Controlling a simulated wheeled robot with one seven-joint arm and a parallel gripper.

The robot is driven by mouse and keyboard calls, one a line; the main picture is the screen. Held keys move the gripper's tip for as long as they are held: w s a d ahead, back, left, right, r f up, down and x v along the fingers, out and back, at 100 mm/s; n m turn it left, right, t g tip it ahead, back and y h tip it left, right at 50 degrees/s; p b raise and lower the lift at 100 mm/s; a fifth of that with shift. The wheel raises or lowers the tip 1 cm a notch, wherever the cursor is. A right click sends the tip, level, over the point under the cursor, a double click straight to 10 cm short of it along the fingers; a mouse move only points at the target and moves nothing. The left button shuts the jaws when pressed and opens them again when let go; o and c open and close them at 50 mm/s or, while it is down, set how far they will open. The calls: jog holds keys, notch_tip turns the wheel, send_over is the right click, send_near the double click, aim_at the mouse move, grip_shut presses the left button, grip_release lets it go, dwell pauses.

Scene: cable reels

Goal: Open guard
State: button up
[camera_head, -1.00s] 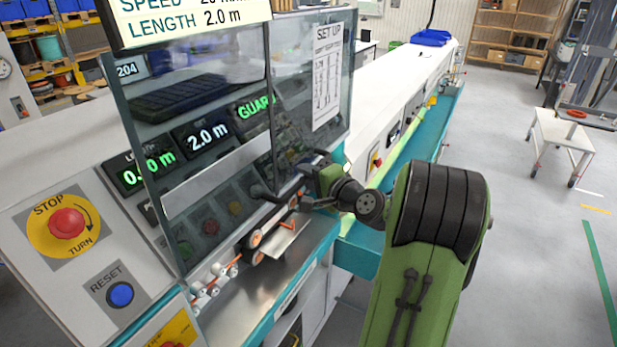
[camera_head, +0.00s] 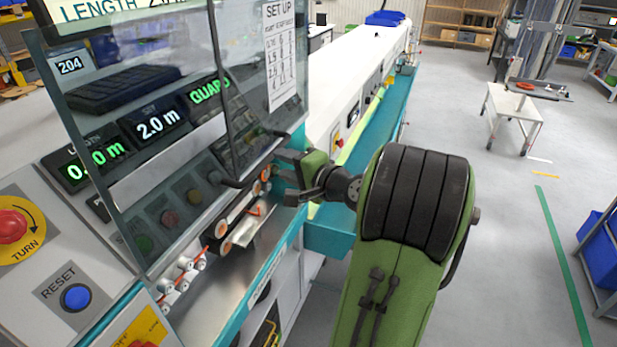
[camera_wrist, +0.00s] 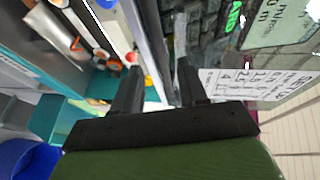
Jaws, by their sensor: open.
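The guard (camera_head: 150,190) is a clear panel over the front of the machine, lowered over its displays and buttons. A dark bar (camera_head: 229,120) runs down it and ends in a hooked dark piece near its lower edge. My gripper (camera_head: 283,176) is open and empty, at the lower right of the guard, a short way right of that dark piece. In the wrist view, my two dark fingers (camera_wrist: 158,82) are spread, with a long grey edge running in the picture between them. I cannot tell whether that edge lies between the fingers or beyond them.
Behind the guard are displays (camera_head: 157,123) reading 2.0 m and GUARD, and orange-edged rollers (camera_head: 238,220). A red stop knob (camera_head: 13,226) and a blue reset button (camera_head: 76,298) sit at left. A white bench (camera_head: 345,90) runs back. Floor at right is mostly clear.

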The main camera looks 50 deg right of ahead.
jog(key=s+r, duration=0.1)
jog(key=s, duration=0.8)
jog(key=shift+a+r+b, duration=0.3)
jog(key=shift+b, duration=0.15)
jog(key=w+a+f+n+g+y, duration=0.25)
jog(key=a+n, duration=0.25)
jog(key=a, duration=0.4)
jog(key=w+a+f+n+g+y, duration=0.1)
jog(key=a+f+n+g, duration=0.35)
jog(key=a, duration=0.45)
jog(key=s+a+n+g+h, duration=0.1)
jog(key=s+a+n, duration=0.2)
jog(key=s, duration=0.3)
jog(key=s+a+f+n+g+h, duration=0.1)
jog(key=s+a+n+g, duration=0.1)
jog(key=s+a+n, duration=0.2)
jog(key=s+n, duration=0.1)
jog(key=s, duration=0.2)
jog(key=shift+s+f+h, duration=0.2)
jog(key=shift+s+h, duration=0.05)
jog(key=shift+h, duration=0.1)
jog(key=shift+a, duration=0.1)
